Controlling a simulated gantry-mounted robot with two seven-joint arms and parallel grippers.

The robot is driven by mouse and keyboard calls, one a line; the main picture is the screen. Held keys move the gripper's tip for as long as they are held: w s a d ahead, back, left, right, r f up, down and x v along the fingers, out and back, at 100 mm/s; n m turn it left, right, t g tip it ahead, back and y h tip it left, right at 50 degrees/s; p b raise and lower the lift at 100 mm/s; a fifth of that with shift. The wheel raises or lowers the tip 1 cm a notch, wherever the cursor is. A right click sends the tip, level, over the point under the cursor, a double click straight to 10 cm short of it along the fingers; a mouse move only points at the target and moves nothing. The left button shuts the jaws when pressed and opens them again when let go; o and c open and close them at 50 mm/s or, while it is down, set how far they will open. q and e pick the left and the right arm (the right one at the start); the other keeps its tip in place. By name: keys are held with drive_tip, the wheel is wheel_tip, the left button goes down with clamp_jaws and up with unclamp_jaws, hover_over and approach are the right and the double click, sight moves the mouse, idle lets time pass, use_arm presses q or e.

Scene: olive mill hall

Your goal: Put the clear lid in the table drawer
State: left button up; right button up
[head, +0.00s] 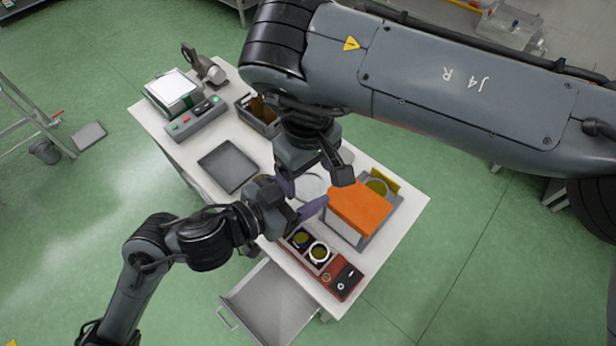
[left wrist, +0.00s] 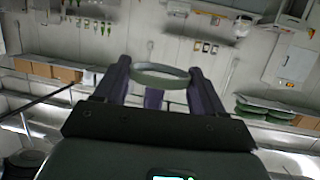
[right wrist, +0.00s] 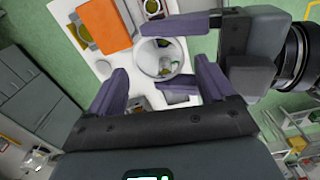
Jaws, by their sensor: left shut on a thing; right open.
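The clear lid (head: 309,188), a round transparent disc with a pale rim, is in my left gripper (head: 301,199), above the table. In the left wrist view its rim (left wrist: 160,72) shows edge-on between the two purple fingers. My right gripper (head: 314,178) is open over the lid, its arm coming from the upper right. In the right wrist view the lid (right wrist: 163,60) lies beyond and between the open fingers (right wrist: 163,84), and a left finger reaches across its edge. The grey table drawer (head: 268,303) is pulled out at the table's near side and looks empty.
The white table (head: 395,235) carries an orange block-like item (head: 360,207), a red panel with jars (head: 345,282), a dark tray (head: 228,165), a button box (head: 198,120) and a scale (head: 172,90). Green floor lies free around the drawer.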

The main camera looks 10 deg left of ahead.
sight(308, 186)
drive_tip(key=shift+f, duration=1.55)
drive_tip(key=c, duration=0.7)
use_arm(q)
drive_tip(key=o, duration=1.1)
use_arm(e)
drive_tip(key=shift+c, duration=0.4)
use_arm(q)
drive_tip(key=shift+f, duration=0.15)
drive_tip(key=a+f+n+t+y, duration=0.1)
drive_tip(key=a+f+n+y, duration=0.1)
drive_tip(key=f, duration=0.4)
drive_tip(key=a+f+n+t+y, duration=0.1)
drive_tip(key=a+f+n+y, duration=0.2)
drive_tip(key=a+f, duration=0.4)
drive_tip(key=w+a+f+n+t+y, duration=0.1)
drive_tip(key=a+f+n+y, duration=0.2)
drive_tip(key=f, duration=0.4)
drive_tip(key=shift+a+y, duration=0.7)
drive_tip(key=shift+a, duration=0.5)
